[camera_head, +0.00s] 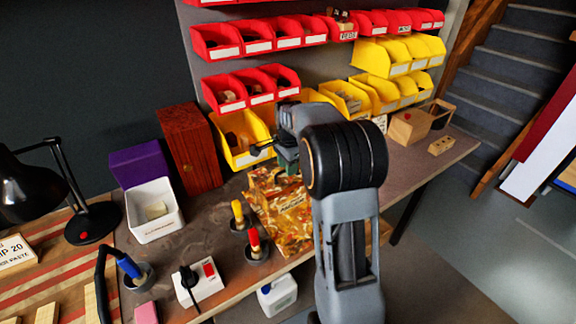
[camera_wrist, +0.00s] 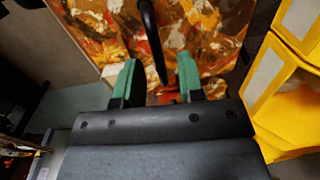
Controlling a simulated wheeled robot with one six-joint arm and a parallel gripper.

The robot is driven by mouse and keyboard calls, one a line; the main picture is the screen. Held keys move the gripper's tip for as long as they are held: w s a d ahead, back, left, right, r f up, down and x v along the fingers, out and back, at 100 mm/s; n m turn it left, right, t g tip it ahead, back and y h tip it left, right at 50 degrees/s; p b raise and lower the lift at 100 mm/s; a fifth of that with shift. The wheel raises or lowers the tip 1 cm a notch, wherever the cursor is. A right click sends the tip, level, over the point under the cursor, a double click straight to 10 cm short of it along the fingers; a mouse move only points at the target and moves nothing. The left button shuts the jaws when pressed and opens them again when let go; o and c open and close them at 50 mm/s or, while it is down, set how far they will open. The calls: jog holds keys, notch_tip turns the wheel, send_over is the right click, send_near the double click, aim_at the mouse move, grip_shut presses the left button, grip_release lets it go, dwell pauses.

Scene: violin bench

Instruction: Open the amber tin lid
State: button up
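A box-like container with a mottled amber, brown and cream surface (camera_head: 282,212) stands on the bench, right of the red-brown cabinet; I take it to be the amber tin. Its patterned surface fills the top of the wrist view (camera_wrist: 95,25). My gripper (camera_head: 287,160) is over its back part in the head view, partly hidden by my arm. In the wrist view my gripper (camera_wrist: 157,78) has its two green fingers apart. A thin curved black bar (camera_wrist: 152,42) shows between them, with gaps on both sides; I cannot tell what it belongs to.
Yellow bins (camera_head: 240,135) stand close behind the patterned container; one yellow bin (camera_wrist: 290,95) is near my gripper's right side. A red-brown cabinet (camera_head: 188,148) stands left. Two small pots with yellow-handled (camera_head: 238,210) and red-handled (camera_head: 254,240) tools stand in front.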

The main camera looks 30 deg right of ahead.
jog(key=shift+f, duration=0.1)
jog(key=shift+c, duration=0.4)
grip_shut()
